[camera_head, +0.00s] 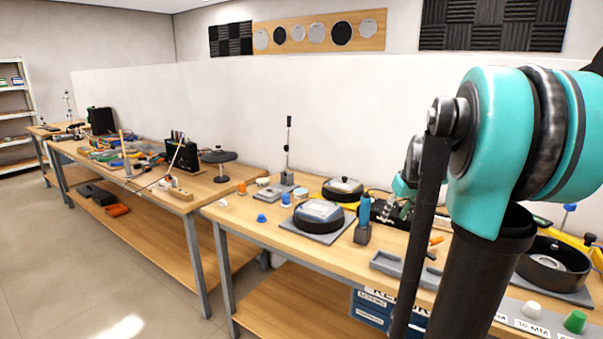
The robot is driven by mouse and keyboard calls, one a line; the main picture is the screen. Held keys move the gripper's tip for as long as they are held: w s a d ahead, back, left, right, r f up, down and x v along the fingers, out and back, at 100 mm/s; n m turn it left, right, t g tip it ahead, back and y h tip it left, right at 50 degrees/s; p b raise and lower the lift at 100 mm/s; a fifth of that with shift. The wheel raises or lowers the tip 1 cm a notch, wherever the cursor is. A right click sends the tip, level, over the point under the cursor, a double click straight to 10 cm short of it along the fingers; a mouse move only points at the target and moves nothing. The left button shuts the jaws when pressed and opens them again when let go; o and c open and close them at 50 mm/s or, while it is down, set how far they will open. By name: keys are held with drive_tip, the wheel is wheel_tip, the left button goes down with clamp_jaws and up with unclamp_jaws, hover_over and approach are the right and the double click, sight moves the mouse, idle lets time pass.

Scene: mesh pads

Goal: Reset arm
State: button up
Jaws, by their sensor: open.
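My teal and black arm (490,150) fills the right side of the view, over the near workbench. My gripper (392,210) is small and partly hidden behind a dark arm link. It hangs beyond that link, above the bench, with its fingers apart and nothing seen between them. A blue-handled tool (364,212) stands upright in a dark holder just left of the gripper. I cannot tell whether they touch.
The near workbench (240,208) carries a round black device on a grey mat (286,223), another round black device (343,187), a grey tray (402,270) and a black pan-like part (550,268). A second cluttered bench (150,195) stands left. Open floor (70,265) lies lower left.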

drive_tip(key=shift+m, duration=0.6)
drive_tip(key=s+a+f, duration=0.2)
drive_tip(key=s+f, duration=0.1)
drive_tip(key=s+a+f, duration=0.2)
drive_tip(key=s+f, duration=0.1)
drive_tip(key=s, duration=0.1)
drive_tip(key=s+a+f, duration=0.3)
drive_tip(key=s, duration=0.1)
drive_tip(key=s+a+f+m+h, duration=0.1)
drive_tip(key=s+a+f, duration=0.2)
drive_tip(key=s+f, duration=0.6)
drive_tip(key=s, duration=0.3)
drive_tip(key=shift+s+a, duration=0.15)
drive_tip(key=shift+s, duration=0.25)
